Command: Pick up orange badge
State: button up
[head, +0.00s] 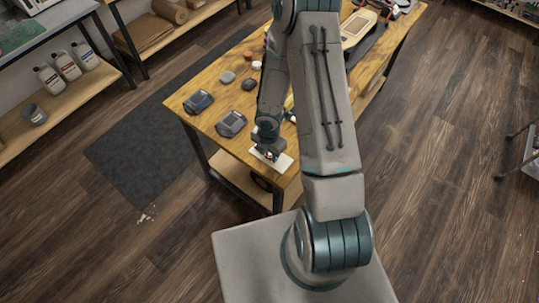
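My gripper (268,154) points down over the near end of the wooden table (208,103), above a pale flat sheet or pad (283,162). A tiny reddish-orange spot shows at its fingertips; it may be the orange badge, but it is too small to tell. I cannot tell whether the fingers are open or shut, or whether they touch anything. My arm hides much of the table's middle and right.
Two dark boxy devices (232,123) and (198,101) stand left of my gripper. Small grey lumps (227,77) and an orange-red item (248,56) lie farther back. A shelf with bottles (67,64) stands at left. The floor to the right is mostly clear.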

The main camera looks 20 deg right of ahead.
aim_at(269, 155)
jog(key=c, duration=0.7)
jog(key=shift+r, duration=0.2)
jog(key=shift+r, duration=0.65)
notch_tip(269, 155, up, 3)
jog(key=shift+p, duration=0.6)
jog(key=shift+w+d+r+p, duration=0.55)
jog(key=shift+w+d+r, duration=0.55)
jog(key=shift+d+r, duration=0.6)
jog(key=shift+w+d+r+p, duration=0.6)
jog(key=shift+w+d+r, duration=0.55)
jog(key=shift+d+r, duration=0.5)
jog(key=shift+w+d+r+p, duration=0.55)
jog(key=shift+w+d+r, duration=0.55)
jog(key=shift+d+r, duration=0.55)
